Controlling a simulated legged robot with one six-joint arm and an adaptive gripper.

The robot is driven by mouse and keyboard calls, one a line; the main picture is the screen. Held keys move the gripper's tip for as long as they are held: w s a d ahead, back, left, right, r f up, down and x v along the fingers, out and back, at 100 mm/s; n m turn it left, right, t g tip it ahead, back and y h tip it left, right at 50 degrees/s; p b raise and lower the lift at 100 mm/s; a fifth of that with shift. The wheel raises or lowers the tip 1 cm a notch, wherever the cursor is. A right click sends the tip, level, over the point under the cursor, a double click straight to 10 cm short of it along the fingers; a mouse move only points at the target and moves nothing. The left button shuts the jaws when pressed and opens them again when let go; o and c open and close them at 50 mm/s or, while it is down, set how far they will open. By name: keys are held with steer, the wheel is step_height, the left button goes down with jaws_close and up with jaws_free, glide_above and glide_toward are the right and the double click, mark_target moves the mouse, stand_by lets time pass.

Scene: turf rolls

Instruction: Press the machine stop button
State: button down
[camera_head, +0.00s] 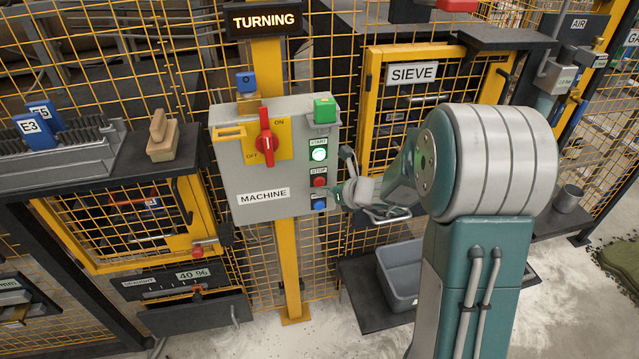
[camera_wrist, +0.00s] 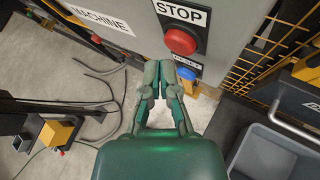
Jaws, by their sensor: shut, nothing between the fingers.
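The grey machine box (camera_head: 240,180), labelled MACHINE, is mounted on a yellow post. In the wrist view the red stop button (camera_wrist: 181,41) is up and right of my gripper (camera_wrist: 163,66), and the blue button (camera_wrist: 187,73) is close to the right of the fingertips. My gripper is shut and empty, and appears apart from the red button. In the head view my gripper (camera_head: 342,192) is just right of the buttons.
A red rotary switch (camera_head: 266,136) and a green block (camera_head: 325,109) are on the box. The TURNING sign (camera_head: 264,19) is lit above. A grey bin (camera_head: 399,272) stands below right. The yellow SIEVE gate (camera_head: 410,110) is behind my arm.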

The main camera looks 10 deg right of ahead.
steer(key=shift+w+r, duration=0.1)
steer(key=shift+w, duration=0.3)
steer(key=shift+w, duration=0.4)
stand_by(0.8)
steer(key=shift+s, duration=0.85)
steer(key=s, duration=0.5)
stand_by(0.4)
stand_by(0.6)
